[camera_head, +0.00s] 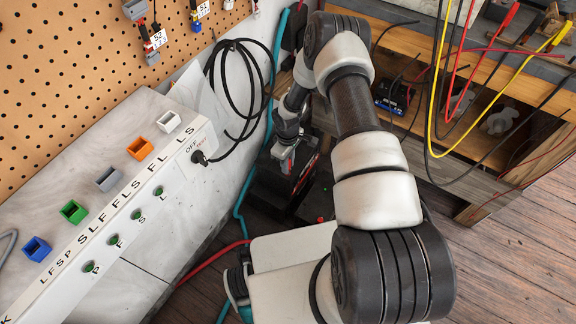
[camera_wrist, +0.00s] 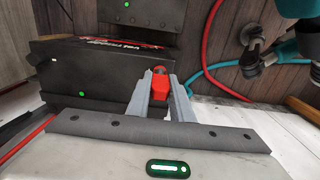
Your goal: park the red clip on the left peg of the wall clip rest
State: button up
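My gripper (camera_wrist: 161,88) points at a black box in the wrist view. Its two grey fingers lie close on either side of a red clip (camera_wrist: 159,88) and appear to press on it. Whether the clip also touches the box behind is unclear.
The black box (camera_wrist: 85,75) has a green light. Red and teal hoses (camera_wrist: 214,80) run at the right. A bench with coloured sockets (camera_head: 74,211) is at left, a pegboard (camera_head: 60,80) above it. A wooden shelf (camera_head: 500,150) with hanging cables stands at right.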

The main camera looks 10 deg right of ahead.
jog(key=shift+r+p, duration=1.1)
jog(key=shift+r, duration=0.9)
notch_tip(320, 180, up, 25)
jog(key=p, duration=1.5)
jog(key=w+d+f+n+b, duration=0.1)
jog(key=w+d+n+b, duration=0.2)
jog(key=w+b, duration=0.55)
jog(key=w+d+n+b, duration=0.25)
jog(key=w+b, duration=0.35)
jog(key=w, duration=0.6)
jog(key=shift+n, duration=0.25)
notch_tip(320, 180, down, 4)
jog(key=b, duration=0.2)
jog(key=shift+a+f+b, duration=0.1)
jog(key=shift+f+b, duration=0.05)
jog(key=shift+b, duration=0.15)
jog(key=shift+f, duration=0.2)
jog(key=shift+f, duration=0.15)
